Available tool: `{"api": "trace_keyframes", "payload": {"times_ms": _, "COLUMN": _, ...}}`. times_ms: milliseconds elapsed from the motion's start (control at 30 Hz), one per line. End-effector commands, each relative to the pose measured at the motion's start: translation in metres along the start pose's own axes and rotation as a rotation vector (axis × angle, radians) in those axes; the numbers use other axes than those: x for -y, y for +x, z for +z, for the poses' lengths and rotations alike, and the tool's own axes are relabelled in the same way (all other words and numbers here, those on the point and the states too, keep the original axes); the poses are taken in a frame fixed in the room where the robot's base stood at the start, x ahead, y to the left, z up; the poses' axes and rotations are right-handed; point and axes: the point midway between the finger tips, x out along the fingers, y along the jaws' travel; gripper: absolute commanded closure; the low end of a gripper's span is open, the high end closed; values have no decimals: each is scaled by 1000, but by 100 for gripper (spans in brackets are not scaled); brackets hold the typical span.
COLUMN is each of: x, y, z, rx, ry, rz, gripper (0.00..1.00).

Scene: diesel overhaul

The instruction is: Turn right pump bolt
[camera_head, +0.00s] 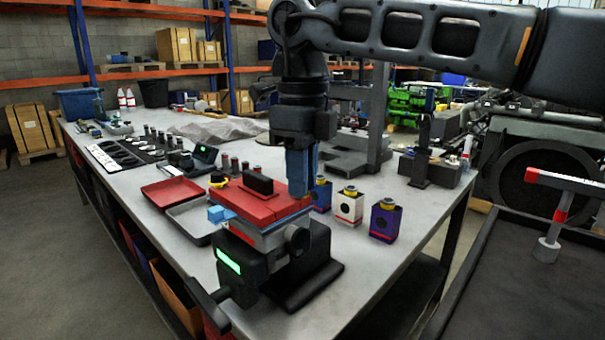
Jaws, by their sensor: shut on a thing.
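A red block-shaped pump part (262,202) is clamped in a dark vise (250,262) at the front of the workbench. A black upright piece (258,182) stands on its middle, and a small yellow and black piece (218,179) sits at its left end. My gripper (299,194) points straight down at the right end of the red part. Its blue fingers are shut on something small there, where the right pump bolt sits. The fingers hide the bolt itself, so its turn angle does not show.
Small blue, white and purple boxes with yellow tops (349,205) stand close to the right of my gripper. A red tray (172,192) and a grey tray (196,219) lie to the left. The vise handle (208,303) sticks out at the front. Bare bench (385,260) shows at the right.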

Motion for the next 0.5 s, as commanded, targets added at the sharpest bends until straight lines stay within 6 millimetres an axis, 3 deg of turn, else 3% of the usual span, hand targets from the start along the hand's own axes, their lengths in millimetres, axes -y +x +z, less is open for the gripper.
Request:
{"api": "trace_keyframes", "payload": {"times_ms": 267, "x": 0, "y": -1, "z": 0, "rx": 1, "ry": 69, "rz": -1, "gripper": 100}}
{"api": "trace_keyframes", "payload": {"times_ms": 500, "x": -1, "y": -1, "z": 0, "rx": 1, "ry": 234, "rz": -2, "gripper": 100}}
